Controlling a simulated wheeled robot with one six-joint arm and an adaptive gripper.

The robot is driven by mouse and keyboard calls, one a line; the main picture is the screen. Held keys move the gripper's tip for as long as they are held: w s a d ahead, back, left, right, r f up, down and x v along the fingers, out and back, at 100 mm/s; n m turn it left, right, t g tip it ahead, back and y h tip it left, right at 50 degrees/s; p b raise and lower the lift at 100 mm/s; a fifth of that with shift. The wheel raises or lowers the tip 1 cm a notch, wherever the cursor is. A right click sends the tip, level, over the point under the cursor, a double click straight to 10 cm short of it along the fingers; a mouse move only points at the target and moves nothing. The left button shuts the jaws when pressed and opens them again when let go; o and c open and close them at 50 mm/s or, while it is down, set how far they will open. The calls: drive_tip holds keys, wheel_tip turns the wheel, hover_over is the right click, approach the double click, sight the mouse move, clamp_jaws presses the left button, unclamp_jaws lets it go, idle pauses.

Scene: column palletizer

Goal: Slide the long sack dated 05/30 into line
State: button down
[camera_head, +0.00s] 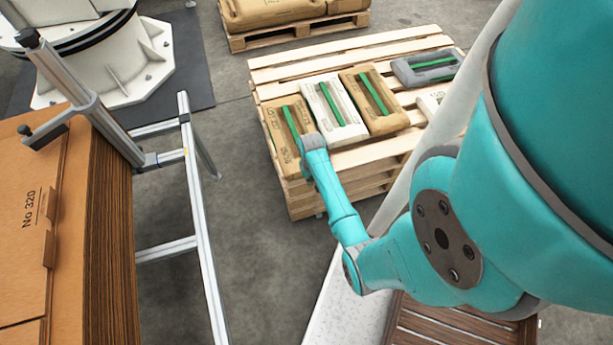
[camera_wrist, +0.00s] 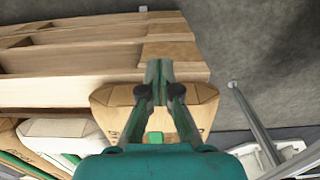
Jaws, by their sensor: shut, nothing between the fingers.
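Several sacks with green stripes lie on a wooden pallet (camera_head: 262,76). The leftmost is a long brown sack (camera_head: 284,139), beside a white sack (camera_head: 333,108) and another brown sack (camera_head: 370,100). No date is readable, so I cannot tell which sack is 05/30. My gripper (camera_wrist: 158,72) is shut and empty at the near end of the leftmost brown sack, which shows in the wrist view (camera_wrist: 118,97). The fingers cover part of that end; I cannot tell whether they touch it. My arm partly covers the sack in the head view.
A grey sack (camera_head: 414,75) lies farther right on the pallet, and a whitish sack (camera_head: 430,105) is half hidden behind my arm. Another loaded pallet (camera_head: 300,32) stands behind. A metal frame (camera_head: 196,215) and cartons (camera_head: 30,215) are on the left. Open floor separates frame and pallet.

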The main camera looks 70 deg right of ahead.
drive_tip(key=shift+w+d+f, duration=0.65)
drive_tip(key=shift+d+f, duration=0.15)
drive_tip(key=shift+f, duration=0.2)
drive_tip(key=shift+w+d+f, duration=0.65)
drive_tip(key=shift+d+f, duration=0.1)
drive_tip(key=shift+f, duration=0.25)
drive_tip(key=shift+w+d, duration=0.1)
